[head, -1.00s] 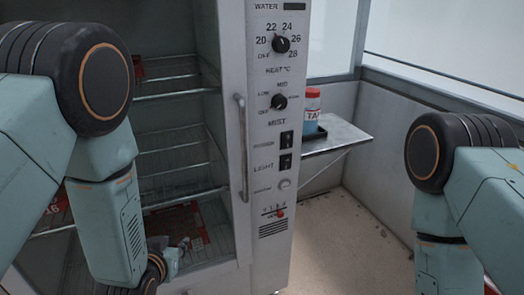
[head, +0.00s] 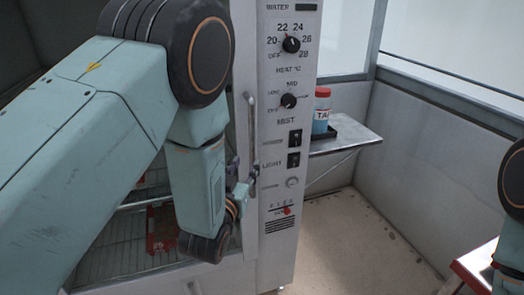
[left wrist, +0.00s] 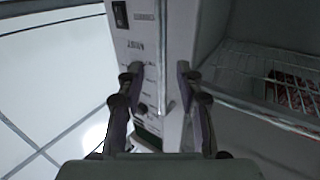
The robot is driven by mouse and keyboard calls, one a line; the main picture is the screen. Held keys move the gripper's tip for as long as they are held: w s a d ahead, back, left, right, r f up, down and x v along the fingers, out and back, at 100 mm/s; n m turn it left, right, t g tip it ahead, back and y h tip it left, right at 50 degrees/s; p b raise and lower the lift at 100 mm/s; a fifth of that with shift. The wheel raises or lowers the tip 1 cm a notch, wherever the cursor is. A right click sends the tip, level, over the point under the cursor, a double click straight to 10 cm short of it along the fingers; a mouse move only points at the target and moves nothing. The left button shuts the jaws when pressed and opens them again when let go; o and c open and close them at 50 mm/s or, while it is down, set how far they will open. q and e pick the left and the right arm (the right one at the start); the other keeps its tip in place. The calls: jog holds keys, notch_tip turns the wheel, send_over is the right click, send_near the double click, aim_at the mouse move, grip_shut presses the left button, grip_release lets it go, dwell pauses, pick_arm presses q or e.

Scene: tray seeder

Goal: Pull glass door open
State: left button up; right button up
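The glass door (head: 133,236) covers the shelved front of the grey cabinet and looks shut. Its long vertical metal handle (head: 251,130) runs beside the control panel. My left gripper (head: 242,187) is at the lower part of the handle; my left arm hides much of the door. In the left wrist view the two fingers of my left gripper (left wrist: 160,85) are spread apart. My right gripper is not in view.
The control panel (head: 287,176) with dials and switches stands right of the handle. A side shelf (head: 345,143) holds a red-capped bottle (head: 321,111) in a dark tray. Floor (head: 350,235) is clear right of the cabinet. A red-edged white surface (head: 474,265) is at lower right.

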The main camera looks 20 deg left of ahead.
aim_at(251, 153)
pick_arm(q)
jog(key=w, duration=0.8)
jog(key=shift+a+b, duration=0.1)
jog(key=shift+b, duration=0.2)
jog(key=shift+s, duration=0.1)
jog(key=shift+a, duration=0.1)
jog(key=shift+c, duration=1.4)
grip_shut()
